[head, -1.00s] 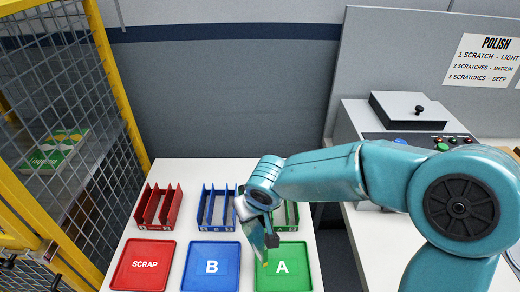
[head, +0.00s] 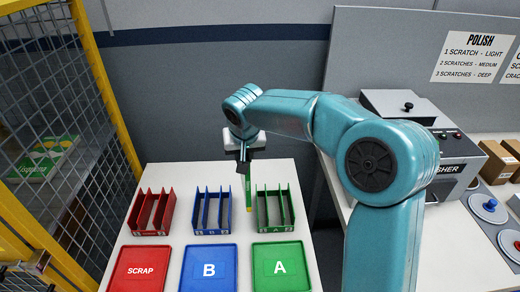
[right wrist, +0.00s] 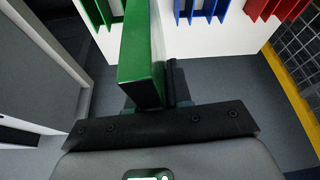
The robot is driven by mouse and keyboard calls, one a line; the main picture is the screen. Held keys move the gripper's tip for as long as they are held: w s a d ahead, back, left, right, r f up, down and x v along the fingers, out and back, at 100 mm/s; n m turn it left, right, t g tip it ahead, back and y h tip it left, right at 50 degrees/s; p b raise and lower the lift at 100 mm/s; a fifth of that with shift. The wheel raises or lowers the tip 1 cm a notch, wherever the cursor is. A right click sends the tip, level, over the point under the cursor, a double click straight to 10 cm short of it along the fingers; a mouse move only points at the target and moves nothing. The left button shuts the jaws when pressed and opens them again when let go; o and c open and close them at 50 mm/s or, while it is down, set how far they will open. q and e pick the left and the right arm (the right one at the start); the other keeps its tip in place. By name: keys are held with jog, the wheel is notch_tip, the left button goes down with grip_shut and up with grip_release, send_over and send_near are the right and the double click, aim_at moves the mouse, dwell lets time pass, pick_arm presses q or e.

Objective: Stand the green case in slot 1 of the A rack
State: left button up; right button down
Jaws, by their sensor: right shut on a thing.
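The green case (head: 248,190) is upright and edge-on in my right gripper (head: 244,165), which is shut on its upper part. In the head view it appears at the left edge of the green A rack (head: 276,210), beside the gap to the blue rack; its height above the table is hard to tell. In the right wrist view the case (right wrist: 142,55) stands between the dark fingers, with part of the A rack (right wrist: 98,12) to its left. The A rack's visible slots look empty; its slot numbers are too small to read. My left gripper is not in view.
A blue B rack (head: 212,212) and a red rack (head: 151,212) stand to the left. Scrap (head: 142,268), B (head: 209,268) and A (head: 281,266) trays lie in front. A yellow-framed mesh fence (head: 104,90) borders the left side; a polisher bench is at right.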

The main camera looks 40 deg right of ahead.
jog(key=s+d+f+m+b, duration=0.1)
jog(key=d+f+b, duration=0.2)
jog(key=d+f, duration=0.2)
jog(key=shift+d+f+b, duration=0.15)
jog(key=shift+d+b, duration=0.15)
jog(key=shift+d, duration=0.05)
jog(key=shift+a+h, duration=0.1)
jog(key=shift+h, duration=0.2)
jog(key=shift+s+b, duration=0.1)
jog(key=shift+b, duration=0.2)
dwell(1.0)
jog(key=shift+f, duration=0.15)
